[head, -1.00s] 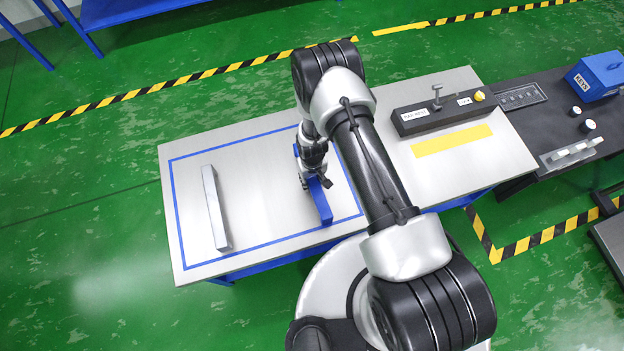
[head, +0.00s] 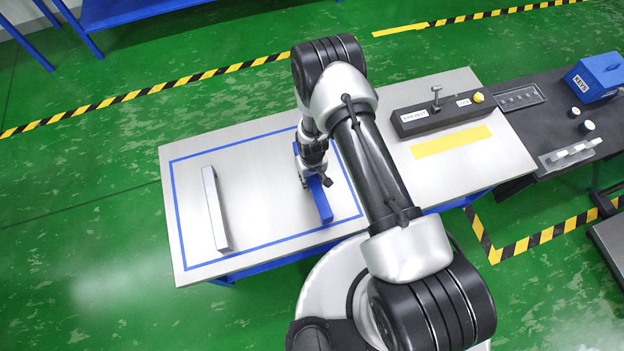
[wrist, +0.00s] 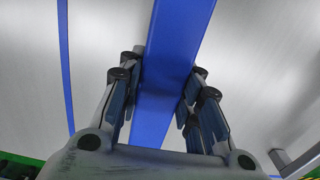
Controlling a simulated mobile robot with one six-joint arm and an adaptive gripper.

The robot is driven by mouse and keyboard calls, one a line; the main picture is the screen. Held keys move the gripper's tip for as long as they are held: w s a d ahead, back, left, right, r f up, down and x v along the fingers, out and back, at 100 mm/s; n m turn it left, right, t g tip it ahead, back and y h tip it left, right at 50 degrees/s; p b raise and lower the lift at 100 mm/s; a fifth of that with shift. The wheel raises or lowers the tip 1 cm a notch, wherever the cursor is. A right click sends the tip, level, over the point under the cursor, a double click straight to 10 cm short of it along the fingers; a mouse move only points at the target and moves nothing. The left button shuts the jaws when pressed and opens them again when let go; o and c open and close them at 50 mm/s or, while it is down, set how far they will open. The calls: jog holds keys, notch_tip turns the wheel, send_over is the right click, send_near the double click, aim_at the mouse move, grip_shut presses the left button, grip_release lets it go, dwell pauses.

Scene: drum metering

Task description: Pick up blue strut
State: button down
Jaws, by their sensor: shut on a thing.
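The blue strut (head: 321,202) is a long bar near the right side of the blue-outlined area on the table. In the wrist view the blue strut (wrist: 172,55) runs away from the camera between the fingers. My gripper (head: 315,180) is over the strut's middle, and its fingers (wrist: 160,95) are shut on it from both sides. The far part of the strut is partly hidden by my arm in the head view. I cannot tell whether the strut is lifted off the table.
A grey strut (head: 215,208) lies to the left inside the outline on the table (head: 260,230). A dark fixture with a lever (head: 437,113) stands at the back right, behind a yellow strip (head: 450,141). A blue box (head: 597,77) sits on the dark bench. Table between the struts is clear.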

aim_at(312, 177)
notch_tip(312, 177, up, 18)
jog(key=p, duration=0.4)
jog(key=shift+p, duration=0.35)
